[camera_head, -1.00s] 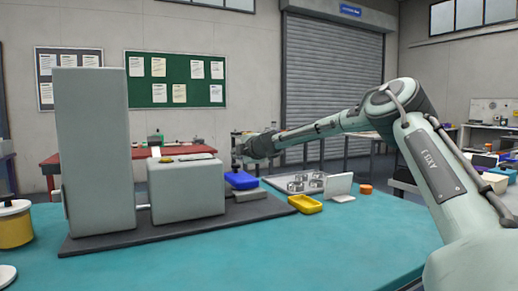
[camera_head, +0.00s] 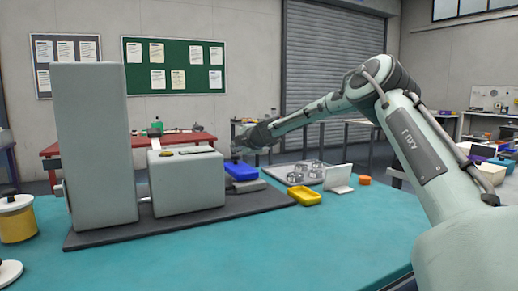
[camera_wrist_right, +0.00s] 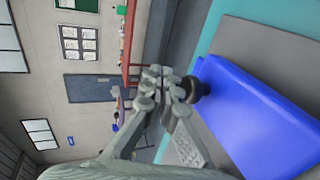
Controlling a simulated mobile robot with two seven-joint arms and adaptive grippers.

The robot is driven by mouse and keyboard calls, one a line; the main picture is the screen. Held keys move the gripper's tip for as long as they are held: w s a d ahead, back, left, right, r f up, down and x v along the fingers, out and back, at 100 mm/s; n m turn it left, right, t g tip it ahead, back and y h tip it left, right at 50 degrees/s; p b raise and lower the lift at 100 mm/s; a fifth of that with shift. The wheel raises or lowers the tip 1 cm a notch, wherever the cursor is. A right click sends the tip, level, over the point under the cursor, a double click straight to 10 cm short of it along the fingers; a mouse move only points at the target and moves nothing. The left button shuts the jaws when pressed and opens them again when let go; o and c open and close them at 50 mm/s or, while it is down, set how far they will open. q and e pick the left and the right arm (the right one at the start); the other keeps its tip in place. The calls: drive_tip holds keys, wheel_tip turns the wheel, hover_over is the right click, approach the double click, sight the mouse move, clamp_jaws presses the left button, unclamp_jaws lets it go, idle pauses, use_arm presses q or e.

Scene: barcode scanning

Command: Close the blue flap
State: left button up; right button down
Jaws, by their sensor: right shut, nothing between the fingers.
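The blue flap (camera_head: 242,173) sits at the right side of the grey machine (camera_head: 186,184), just above a low grey block. In the right wrist view the flap (camera_wrist_right: 255,115) is a broad blue panel right of the fingers. How far it stands open is hard to tell. My right gripper (camera_head: 236,154) is at the flap's far side, close above it. In the right wrist view the right gripper's fingers (camera_wrist_right: 165,85) are together and empty, beside a dark round knob (camera_wrist_right: 196,89) at the flap's edge; contact is unclear. My left gripper is not in view.
A yellow tray (camera_head: 304,196), a metal tray with round parts (camera_head: 283,179), a white panel on a stand (camera_head: 338,178) and an orange cylinder (camera_head: 364,180) lie right of the machine. The teal table (camera_head: 300,245) is clear in front.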

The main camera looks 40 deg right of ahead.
drive_tip(key=v, duration=1.1)
drive_tip(key=shift+r, duration=0.1)
drive_tip(key=shift+s+a+r, duration=0.1)
drive_tip(key=shift+s+a, duration=0.05)
drive_tip(key=shift+s, duration=0.35)
